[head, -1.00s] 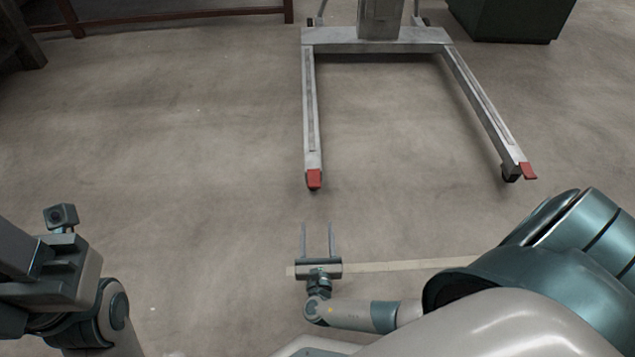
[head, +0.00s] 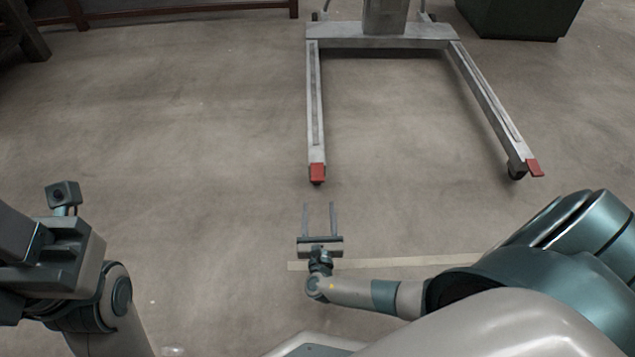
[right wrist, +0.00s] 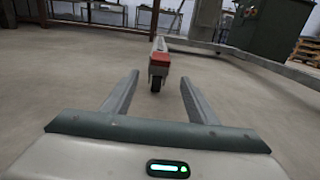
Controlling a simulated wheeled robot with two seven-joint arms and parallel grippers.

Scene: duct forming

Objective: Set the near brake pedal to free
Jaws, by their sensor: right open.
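A grey wheeled lift frame with two long legs stands on the floor. The near red brake pedal (head: 317,172) is at the tip of its left leg (head: 315,110), over a caster. In the right wrist view the red pedal (right wrist: 160,58) shows ahead between the fingers, above a dark wheel (right wrist: 156,83). A second red pedal (head: 534,167) is on the right leg's tip. My right gripper (head: 319,220) is open and empty, low over the floor, short of the near pedal and apart from it. My left arm shows at the left edge; its fingers cannot be made out.
A pale tape strip (head: 420,262) lies on the floor by my right gripper. A dark green cabinet (head: 520,18) stands at the back right. A brown rail (head: 190,14) runs along the back left. The floor left of the frame is clear.

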